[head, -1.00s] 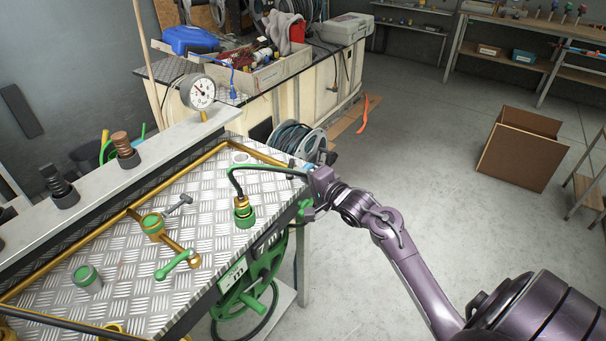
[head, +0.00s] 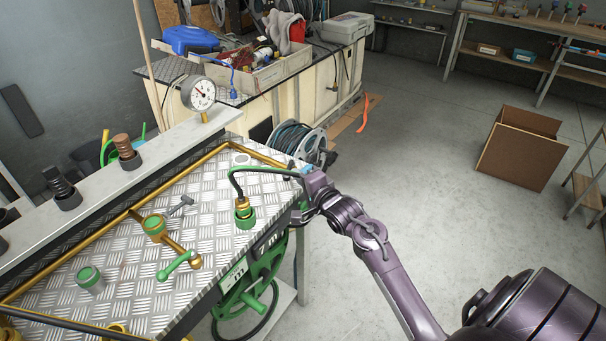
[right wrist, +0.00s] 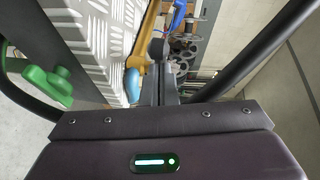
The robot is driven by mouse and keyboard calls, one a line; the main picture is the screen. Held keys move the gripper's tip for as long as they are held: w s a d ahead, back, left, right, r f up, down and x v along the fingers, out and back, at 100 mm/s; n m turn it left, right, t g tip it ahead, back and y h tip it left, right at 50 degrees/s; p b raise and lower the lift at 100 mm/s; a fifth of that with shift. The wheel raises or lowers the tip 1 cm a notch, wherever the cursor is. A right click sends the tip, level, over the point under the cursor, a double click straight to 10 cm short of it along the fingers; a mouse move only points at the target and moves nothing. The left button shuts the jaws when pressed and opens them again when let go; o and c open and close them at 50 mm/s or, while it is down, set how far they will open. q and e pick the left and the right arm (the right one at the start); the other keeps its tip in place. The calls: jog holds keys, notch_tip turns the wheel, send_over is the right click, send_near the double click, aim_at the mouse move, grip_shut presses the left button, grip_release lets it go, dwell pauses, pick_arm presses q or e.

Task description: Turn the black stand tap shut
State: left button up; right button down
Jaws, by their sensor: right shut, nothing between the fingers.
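My right gripper (head: 300,177) is at the far right corner of the checker-plate bench top. Its fingers are shut and empty in the right wrist view (right wrist: 160,72). A blue handle (right wrist: 132,86) on a brass pipe (right wrist: 143,50) is close beside the fingers, to their left; I cannot tell whether they touch. The blue handle also shows in the head view (head: 291,165), partly behind the gripper. A grey T-handled tap (head: 181,206) and a green-levered tap (head: 175,265) sit on the plate. I cannot pick out a tap that is clearly black. My left gripper is out of view.
A pressure gauge (head: 202,94) stands on the back ledge. Open floor (head: 420,180) lies to the right.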

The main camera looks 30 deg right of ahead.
aim_at(285, 177)
jog(key=m+h, duration=0.1)
jog(key=a+h+p, duration=0.1)
jog(key=shift+w+a+r+m+h, duration=0.15)
jog(key=shift+w+a+m+h, duration=0.15)
jog(key=shift+w+m, duration=0.1)
jog(key=shift+w+a, duration=0.45)
jog(key=shift+a, duration=0.15)
jog(key=shift+a+p, duration=0.15)
jog(key=shift+p, duration=0.15)
